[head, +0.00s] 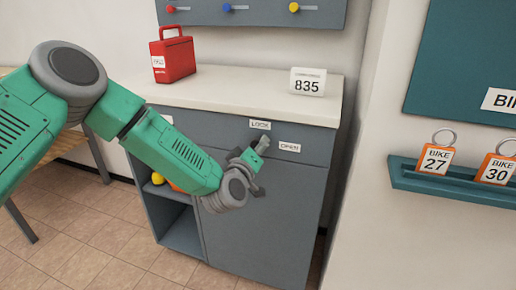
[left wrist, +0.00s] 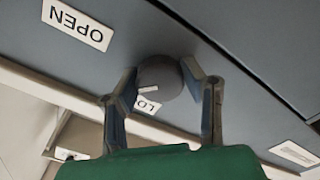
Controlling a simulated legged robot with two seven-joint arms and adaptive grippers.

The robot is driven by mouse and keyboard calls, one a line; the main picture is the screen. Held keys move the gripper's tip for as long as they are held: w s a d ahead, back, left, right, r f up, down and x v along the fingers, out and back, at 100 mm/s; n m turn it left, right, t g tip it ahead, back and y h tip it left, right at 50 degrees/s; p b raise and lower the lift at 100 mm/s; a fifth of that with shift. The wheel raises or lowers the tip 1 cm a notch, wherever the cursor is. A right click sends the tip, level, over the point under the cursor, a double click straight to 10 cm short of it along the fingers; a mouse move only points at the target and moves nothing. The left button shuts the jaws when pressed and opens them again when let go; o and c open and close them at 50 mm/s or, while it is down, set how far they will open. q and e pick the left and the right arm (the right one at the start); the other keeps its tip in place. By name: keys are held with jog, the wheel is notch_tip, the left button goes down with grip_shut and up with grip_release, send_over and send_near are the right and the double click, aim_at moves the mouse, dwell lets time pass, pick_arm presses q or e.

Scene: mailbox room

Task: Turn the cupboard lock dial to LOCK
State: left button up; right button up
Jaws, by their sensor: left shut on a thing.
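The cupboard lock dial (left wrist: 160,78) is a round dark grey knob on the cupboard front, seen in the left wrist view. My left gripper (left wrist: 165,80) has one finger on each side of the dial and is shut on it. In the head view my left gripper (head: 257,162) is at the cupboard's upper front and hides the dial. The LOCK label (head: 260,125) is just above it, and the OPEN label (head: 289,147) is to its right. In the left wrist view the labels are upside down; a short pale mark on the dial is on the side near the partly hidden LOCK label (left wrist: 148,104).
The grey cupboard (head: 262,225) has a pale top (head: 230,90) with a red box (head: 173,60) and an 835 sign (head: 307,82). An open shelf at its lower left holds a yellow thing (head: 158,179). A teal rack (head: 450,185) with bike tags is on the right wall.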

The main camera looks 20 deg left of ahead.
pick_arm(q)
jog(key=n, duration=0.2)
jog(key=n+b, duration=0.1)
jog(key=n, duration=0.1)
jog(key=shift+s+f+n, duration=0.15)
jog(key=shift+f+n, duration=0.15)
jog(key=shift+f, duration=0.05)
jog(key=n+b, duration=0.1)
jog(key=n, duration=0.3)
jog(key=shift+f+n+b, duration=0.1)
jog(key=shift+n+b, duration=0.2)
jog(key=shift+b, duration=0.05)
jog(key=o, duration=0.9)
jog(key=shift+o, duration=1.4)
jog(key=shift+a+r, duration=0.1)
jog(key=shift+r, duration=0.1)
jog(key=s, duration=1.2)
jog(key=shift+a, duration=0.25)
